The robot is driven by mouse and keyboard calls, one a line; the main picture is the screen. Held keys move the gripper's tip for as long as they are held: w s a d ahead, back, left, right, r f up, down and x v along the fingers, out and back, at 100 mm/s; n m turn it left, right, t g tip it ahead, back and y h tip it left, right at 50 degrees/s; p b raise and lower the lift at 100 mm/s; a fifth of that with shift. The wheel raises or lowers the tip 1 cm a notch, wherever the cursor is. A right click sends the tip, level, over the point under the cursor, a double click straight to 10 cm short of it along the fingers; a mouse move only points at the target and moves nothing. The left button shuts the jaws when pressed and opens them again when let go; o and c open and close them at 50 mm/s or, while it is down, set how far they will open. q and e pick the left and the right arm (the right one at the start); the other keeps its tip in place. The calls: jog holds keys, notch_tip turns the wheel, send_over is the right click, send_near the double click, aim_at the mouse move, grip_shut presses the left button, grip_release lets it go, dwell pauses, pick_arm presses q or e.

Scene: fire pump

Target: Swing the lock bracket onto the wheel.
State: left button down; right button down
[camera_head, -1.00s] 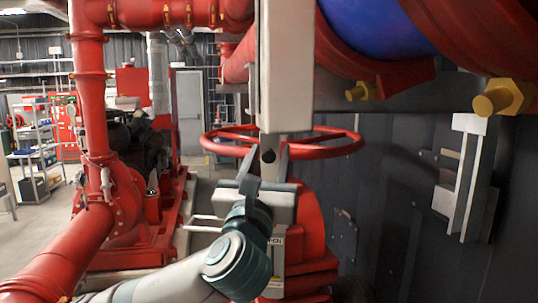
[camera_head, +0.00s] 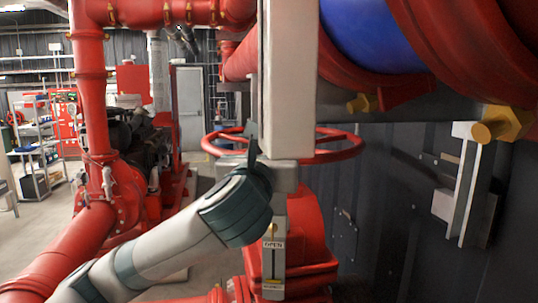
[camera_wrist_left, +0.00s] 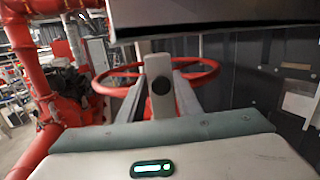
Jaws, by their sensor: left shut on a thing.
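The red handwheel (camera_head: 335,150) lies level behind a pale grey slab in the head view. It also shows in the wrist view (camera_wrist_left: 213,76). A grey bar with a dark round hole, seemingly the lock bracket (camera_wrist_left: 160,72), stands upright in front of the wheel in the left wrist view. My left gripper (camera_wrist_left: 160,98) is shut on it, one finger on each side. In the head view my left gripper (camera_head: 258,160) is just below the near rim, partly hidden by the slab. The bracket is mostly hidden there. My right gripper is not in view.
The pale grey slab (camera_head: 288,75) hangs close in front of the wheel. A grey valve stem with an "OPEN" plate (camera_head: 273,262) stands below. Yellow bolts (camera_head: 492,128) and large red flanges are at upper right. Red pipes (camera_head: 90,90) rise at left.

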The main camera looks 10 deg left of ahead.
pick_arm(q)
jog(key=shift+w+d+r+g, duration=0.1)
jog(key=shift+w+r+g, duration=0.6)
jog(key=shift+w+g, duration=0.4)
jog(key=shift+s, duration=0.15)
